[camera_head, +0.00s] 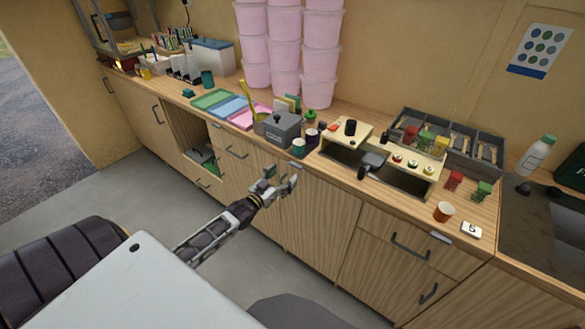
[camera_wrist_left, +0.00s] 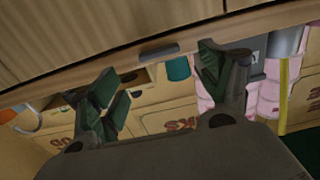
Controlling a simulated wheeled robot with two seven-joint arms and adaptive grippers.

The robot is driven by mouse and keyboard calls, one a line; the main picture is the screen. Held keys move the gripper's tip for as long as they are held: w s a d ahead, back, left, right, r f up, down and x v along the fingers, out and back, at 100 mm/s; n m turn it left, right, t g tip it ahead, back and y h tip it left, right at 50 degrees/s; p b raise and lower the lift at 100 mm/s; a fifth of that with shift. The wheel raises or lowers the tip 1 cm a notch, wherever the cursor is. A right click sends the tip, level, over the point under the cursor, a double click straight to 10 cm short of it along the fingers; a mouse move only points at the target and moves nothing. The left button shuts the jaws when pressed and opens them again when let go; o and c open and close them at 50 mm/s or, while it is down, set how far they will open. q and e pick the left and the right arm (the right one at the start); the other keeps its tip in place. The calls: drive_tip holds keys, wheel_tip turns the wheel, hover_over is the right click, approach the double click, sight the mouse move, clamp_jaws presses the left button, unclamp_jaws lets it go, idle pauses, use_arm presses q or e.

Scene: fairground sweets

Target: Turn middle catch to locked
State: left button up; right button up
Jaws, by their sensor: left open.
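In the left wrist view, a small grey bar-shaped catch (camera_wrist_left: 158,53) lies along the wooden front edge of the counter. My left gripper (camera_wrist_left: 155,72) is open, with one dark green-padded finger on each side of the catch in that picture. Nothing is between the fingers, and I cannot tell how far they are from the edge. In the head view my left gripper (camera_head: 281,178) is in front of the cabinet doors, just below the counter edge. I cannot clearly make out the middle catch there. Another grey catch (camera_head: 440,237) shows farther right on the counter edge. My right gripper is not in view.
The counter carries a grey box (camera_head: 278,128), a wooden stand (camera_head: 405,165), an orange cup (camera_head: 444,211) and stacked pink tubs (camera_head: 286,50). Cabinet doors with dark handles (camera_head: 410,247) run below. Open floor (camera_head: 110,205) lies in front at left.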

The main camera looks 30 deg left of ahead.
sight(294, 166)
use_arm(q)
drive_tip(key=shift+w+d, duration=0.15)
drive_tip(key=shift+w, duration=1.7)
drive_tip(key=shift+w+d, duration=0.1)
drive_tip(key=shift+w, duration=1.2)
drive_tip(key=c, duration=1)
